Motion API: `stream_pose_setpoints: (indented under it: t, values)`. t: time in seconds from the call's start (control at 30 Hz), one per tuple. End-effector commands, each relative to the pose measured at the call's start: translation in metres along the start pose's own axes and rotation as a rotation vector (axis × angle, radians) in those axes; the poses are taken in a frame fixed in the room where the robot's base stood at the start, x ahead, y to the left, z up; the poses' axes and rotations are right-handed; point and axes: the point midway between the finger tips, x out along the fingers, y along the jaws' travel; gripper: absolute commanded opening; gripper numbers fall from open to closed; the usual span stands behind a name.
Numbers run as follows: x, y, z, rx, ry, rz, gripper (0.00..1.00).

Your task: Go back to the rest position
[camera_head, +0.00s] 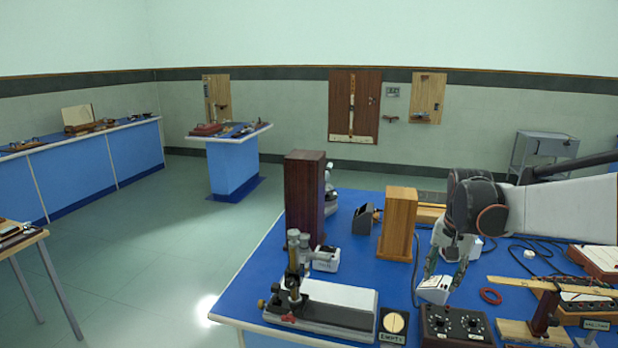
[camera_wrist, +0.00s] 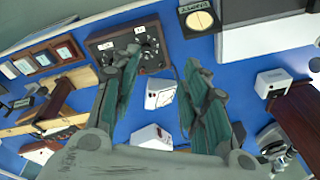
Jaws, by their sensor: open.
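My gripper (camera_head: 447,268) is at the right side of the blue bench, reaching down from my arm. Its fingers are apart in the wrist view (camera_wrist: 158,95), with nothing held between them. A small white box-like instrument (camera_head: 433,289) stands on the bench right by the fingertips in the head view. In the wrist view the white instrument (camera_wrist: 160,93) shows in the gap between the fingers, and I cannot tell whether they touch it. A second white box (camera_wrist: 152,137) lies nearer the palm.
The blue bench (camera_head: 255,290) is crowded. Open floor (camera_head: 130,270) lies to the left.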

Motion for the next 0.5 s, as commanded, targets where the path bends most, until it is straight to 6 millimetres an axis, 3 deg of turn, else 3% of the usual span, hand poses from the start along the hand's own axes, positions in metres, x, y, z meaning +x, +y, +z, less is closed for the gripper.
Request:
stream_pose_setpoints:
  t: [0.2,0.5]
  values:
    - [-0.047,0.001,0.057,-0.148,0.091,-0.061,0.41]
    - [-0.086,0.015,0.134,-0.347,0.223,-0.138,0.41]
